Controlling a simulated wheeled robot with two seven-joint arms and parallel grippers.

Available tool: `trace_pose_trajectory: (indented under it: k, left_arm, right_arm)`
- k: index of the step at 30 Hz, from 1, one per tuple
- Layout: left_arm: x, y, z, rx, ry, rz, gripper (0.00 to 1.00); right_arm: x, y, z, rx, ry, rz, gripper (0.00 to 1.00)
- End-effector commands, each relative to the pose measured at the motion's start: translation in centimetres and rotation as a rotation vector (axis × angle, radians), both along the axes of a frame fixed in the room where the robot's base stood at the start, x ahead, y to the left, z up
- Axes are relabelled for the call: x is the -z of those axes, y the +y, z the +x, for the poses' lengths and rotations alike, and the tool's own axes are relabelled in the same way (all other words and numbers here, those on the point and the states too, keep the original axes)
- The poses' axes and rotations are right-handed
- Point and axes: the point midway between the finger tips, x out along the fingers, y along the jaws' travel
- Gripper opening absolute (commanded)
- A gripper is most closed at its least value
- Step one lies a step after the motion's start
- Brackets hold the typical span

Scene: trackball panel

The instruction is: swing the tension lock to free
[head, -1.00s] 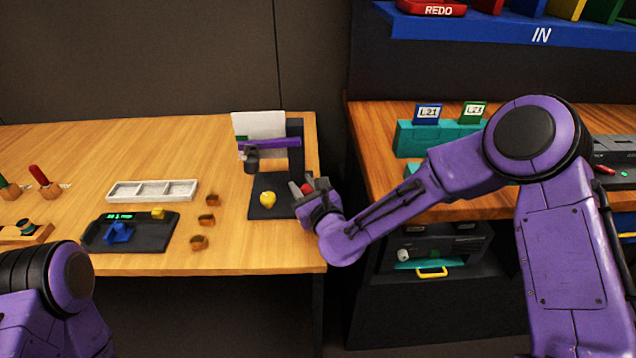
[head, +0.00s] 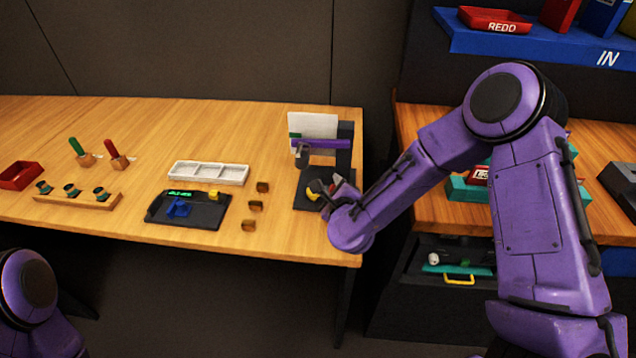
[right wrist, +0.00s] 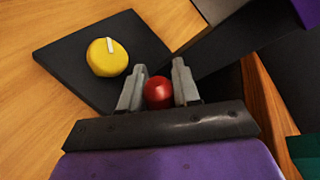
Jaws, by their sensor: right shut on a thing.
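A dark base plate (right wrist: 70,58) lies at the right end of the wooden table, with an upright post and a purple arm (head: 325,143) above it. A yellow round knob (right wrist: 107,57) with a white mark sits on the plate; it also shows in the head view (head: 313,190). My right gripper (right wrist: 159,72) is shut on a red ball-shaped knob (right wrist: 158,92) beside the yellow one. The finger pads are on either side of the red knob. Whatever is under the red knob is hidden, and I cannot tell for certain which part is the tension lock. My left gripper is out of view.
A dark tray with a green display (head: 190,212), small brown blocks (head: 256,206) and a white divided tray (head: 208,174) stand left of the plate. A gap separates this table from the right-hand bench (head: 465,212). Bare wood lies behind the trays.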

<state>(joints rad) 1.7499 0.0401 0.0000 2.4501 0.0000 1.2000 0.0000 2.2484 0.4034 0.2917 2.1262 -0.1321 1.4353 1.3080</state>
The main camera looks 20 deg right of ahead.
Motion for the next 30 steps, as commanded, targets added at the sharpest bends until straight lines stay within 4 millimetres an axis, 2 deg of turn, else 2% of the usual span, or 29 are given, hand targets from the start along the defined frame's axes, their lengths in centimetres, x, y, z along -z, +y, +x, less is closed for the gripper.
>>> trace_pose_trajectory:
  k: [6, 16, 17, 18, 30]
  left_arm:
    - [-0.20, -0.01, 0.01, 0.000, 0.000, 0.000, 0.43]
    - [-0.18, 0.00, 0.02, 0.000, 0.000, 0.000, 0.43]
    - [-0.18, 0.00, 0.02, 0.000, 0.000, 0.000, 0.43]
    - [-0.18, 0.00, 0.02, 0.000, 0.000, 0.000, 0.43]
    - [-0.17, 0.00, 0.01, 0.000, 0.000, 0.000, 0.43]
  right_arm:
    - [0.32, -0.84, -0.49, 0.016, 0.020, -0.025, 0.00]
    - [0.40, -0.73, -0.46, 0.015, 0.021, -0.026, 0.00]
    - [0.39, -0.71, -0.46, 0.015, 0.021, -0.026, 0.41]
    - [0.38, -0.69, -0.44, 0.014, 0.021, -0.025, 0.54]
    - [0.26, -0.40, -0.29, 0.007, 0.017, -0.022, 0.55]
